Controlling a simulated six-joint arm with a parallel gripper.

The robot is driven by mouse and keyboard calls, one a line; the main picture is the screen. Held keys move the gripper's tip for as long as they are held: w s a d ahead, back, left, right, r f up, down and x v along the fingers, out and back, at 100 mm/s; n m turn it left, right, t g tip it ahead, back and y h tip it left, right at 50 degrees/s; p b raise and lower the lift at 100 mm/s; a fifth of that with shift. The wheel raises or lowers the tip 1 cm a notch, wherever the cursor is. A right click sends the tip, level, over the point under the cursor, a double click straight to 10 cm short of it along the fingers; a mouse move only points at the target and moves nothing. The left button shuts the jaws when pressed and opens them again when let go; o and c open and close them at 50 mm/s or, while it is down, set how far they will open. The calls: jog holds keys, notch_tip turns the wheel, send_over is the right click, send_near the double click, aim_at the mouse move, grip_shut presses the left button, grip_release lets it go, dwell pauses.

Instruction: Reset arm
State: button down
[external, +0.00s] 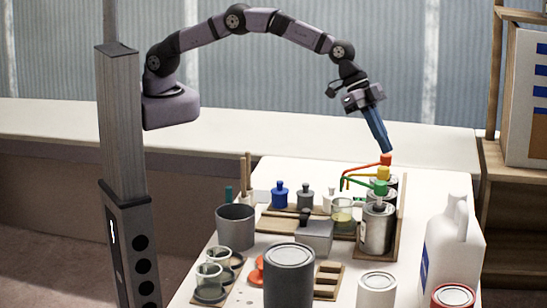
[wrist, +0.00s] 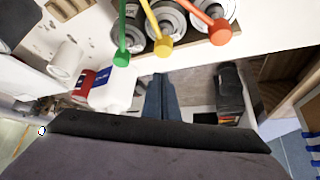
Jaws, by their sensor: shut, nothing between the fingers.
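My gripper (external: 378,135) has blue-grey fingers and points down above the far right part of the table, just over the orange pump head (external: 386,159). It is shut and empty. In the wrist view the fingertips (wrist: 160,82) are together, with the orange (wrist: 221,32), yellow (wrist: 165,46) and green (wrist: 121,57) pump heads ahead of them. In the external view the yellow (external: 383,173) and green (external: 380,187) pump heads stand in a row below the orange one, on metal cans (external: 377,230). I cannot tell the exact gap between fingertips and pump.
A white jug (external: 452,250) stands at the right. A grey pot (external: 235,232), small bottles (external: 280,195), a large grey can (external: 289,275) and glass cups (external: 209,280) crowd the table. A wooden shelf (external: 492,100) stands at the far right. The space above the table's left side is free.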

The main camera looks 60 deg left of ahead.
jog(key=w+a+n+y, duration=0.1)
jog(key=w+a, duration=0.2)
jog(key=a, duration=0.3)
jog(key=w+a+r+n, duration=0.1)
jog(key=w+a+n, duration=0.15)
jog(key=a, duration=0.35)
jog(key=w+a+y, duration=0.1)
jog(key=w+a, duration=0.2)
jog(key=a, duration=0.3)
jog(key=a+n+y, duration=0.2)
jog(key=a+n, duration=0.2)
jog(key=a, duration=1.3)
jog(key=s+a+n+y, duration=0.2)
jog(key=s+a+n, duration=0.3)
jog(key=a, duration=1)
jog(key=s+a+f+n+g, duration=0.1)
jog(key=s+a+f+n, duration=0.1)
jog(key=s+a, duration=0.9)
jog(key=s+f, duration=0.1)
jog(key=s, duration=0.3)
jog(key=shift+s+f+g+y, duration=0.2)
jog(key=shift+g+y, duration=0.1)
jog(key=shift+g, duration=0.1)
jog(key=shift+a+n, duration=0.1)
jog(key=shift+n, duration=0.15)
notch_tip(320, 180, down, 9)
jog(key=b, duration=0.9)
